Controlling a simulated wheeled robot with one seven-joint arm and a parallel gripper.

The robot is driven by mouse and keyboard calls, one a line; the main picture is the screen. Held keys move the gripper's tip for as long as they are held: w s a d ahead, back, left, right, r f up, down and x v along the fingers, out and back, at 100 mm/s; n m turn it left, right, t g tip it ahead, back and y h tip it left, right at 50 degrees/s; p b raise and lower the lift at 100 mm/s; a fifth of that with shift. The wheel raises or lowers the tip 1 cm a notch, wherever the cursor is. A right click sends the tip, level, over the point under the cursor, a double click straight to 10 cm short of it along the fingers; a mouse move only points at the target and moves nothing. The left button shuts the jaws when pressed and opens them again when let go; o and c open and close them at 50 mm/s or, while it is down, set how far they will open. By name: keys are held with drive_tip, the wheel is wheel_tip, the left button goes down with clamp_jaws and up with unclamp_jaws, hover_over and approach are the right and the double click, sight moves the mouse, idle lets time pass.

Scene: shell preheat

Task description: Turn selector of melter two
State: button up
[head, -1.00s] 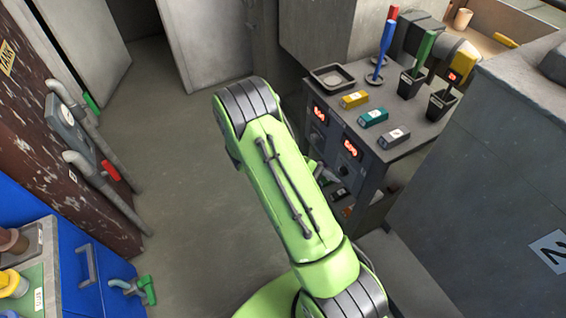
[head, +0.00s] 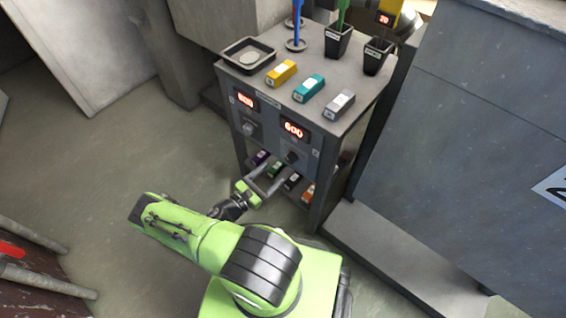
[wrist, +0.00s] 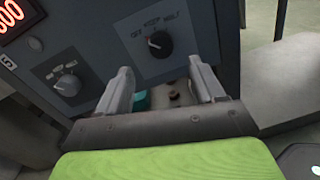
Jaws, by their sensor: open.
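The melter cabinet (head: 270,143) stands beyond my arm, with two red displays on its front. The dark selector knob (head: 291,157) sits below the right display (head: 293,128), which I take as melter two. In the wrist view this knob (wrist: 159,44) has OFF, KEEP and MELT marked above it; its light mark seems to point up-left, but I cannot tell its exact setting. My gripper (head: 270,174) is open and empty, just in front of and below the knob. In the wrist view its fingertips (wrist: 160,68) lie either side below the knob, apart from it.
A grey knob (wrist: 67,84) sits left of the dark one. Colored blocks, including a teal one (head: 309,88), lie on the cabinet top with a tray (head: 248,57). More blocks rest on the shelf below. A large grey housing (head: 470,140) stands close on the right.

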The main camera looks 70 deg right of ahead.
sight(289, 160)
drive_tip(key=b+x, duration=0.1)
drive_tip(key=x, duration=0.7)
drive_tip(key=shift+s, duration=0.1)
drive_tip(key=c, duration=1.1)
drive_tip(key=shift+o, duration=0.2)
drive_tip(key=shift+m, duration=0.5)
drive_tip(key=m, duration=0.3)
drive_tip(key=shift+r+m+p, duration=0.1)
drive_tip(key=shift+m+p, duration=0.2)
drive_tip(key=shift+p, duration=0.05)
drive_tip(key=shift+s+m+t+p, duration=0.1)
drive_tip(key=shift+m+t+p, duration=0.3)
drive_tip(key=shift+m, duration=1.5)
